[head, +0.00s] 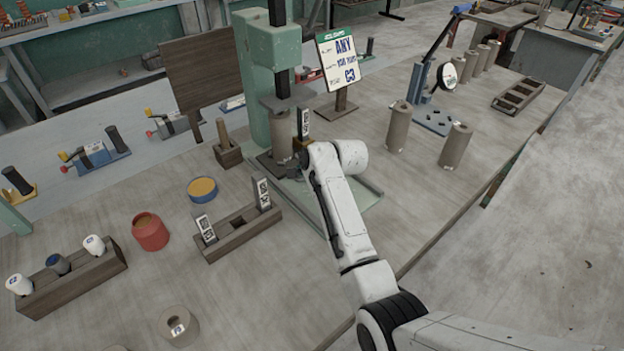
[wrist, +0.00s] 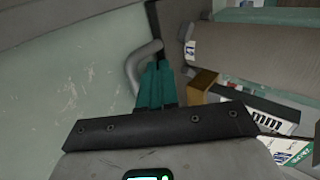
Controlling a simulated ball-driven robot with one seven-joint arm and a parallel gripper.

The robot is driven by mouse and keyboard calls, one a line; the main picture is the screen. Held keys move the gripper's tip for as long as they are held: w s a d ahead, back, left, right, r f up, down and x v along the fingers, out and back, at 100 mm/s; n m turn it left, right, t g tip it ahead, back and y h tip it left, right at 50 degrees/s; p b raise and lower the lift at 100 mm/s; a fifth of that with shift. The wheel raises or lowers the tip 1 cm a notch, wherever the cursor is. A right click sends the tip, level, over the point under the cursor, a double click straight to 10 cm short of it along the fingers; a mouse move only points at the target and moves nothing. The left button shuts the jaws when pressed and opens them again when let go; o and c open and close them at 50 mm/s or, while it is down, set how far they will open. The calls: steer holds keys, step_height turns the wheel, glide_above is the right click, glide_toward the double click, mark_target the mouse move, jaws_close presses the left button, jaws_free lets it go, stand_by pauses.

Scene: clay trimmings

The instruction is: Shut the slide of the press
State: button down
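The press has a pale green frame (head: 257,60) with a dark upright bar, and a grey-brown cylinder (head: 279,122) stands in it. In the wrist view the pale green panel (wrist: 70,75) fills the left side. A grey bent handle (wrist: 133,68) curves beside my gripper (wrist: 158,70). Its teal fingers are close together, with no clear gap, right at the handle. I cannot tell whether they touch it. The head view shows my arm reaching to the press's right side, with its fingers hidden. The slide itself is not clearly visible, so its position cannot be told.
Clay cylinders (head: 398,127) stand to the right. A wooden rack (head: 240,235), a red pot (head: 150,232) and a blue-rimmed tin (head: 202,190) are front left. A brass-coloured block (wrist: 201,85) is close right of my fingers.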

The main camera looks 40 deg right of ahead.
steer(key=shift+w, duration=0.65)
steer(key=shift+a+r, duration=0.1)
steer(key=shift+r, duration=0.05)
steer(key=shift+r, duration=0.1)
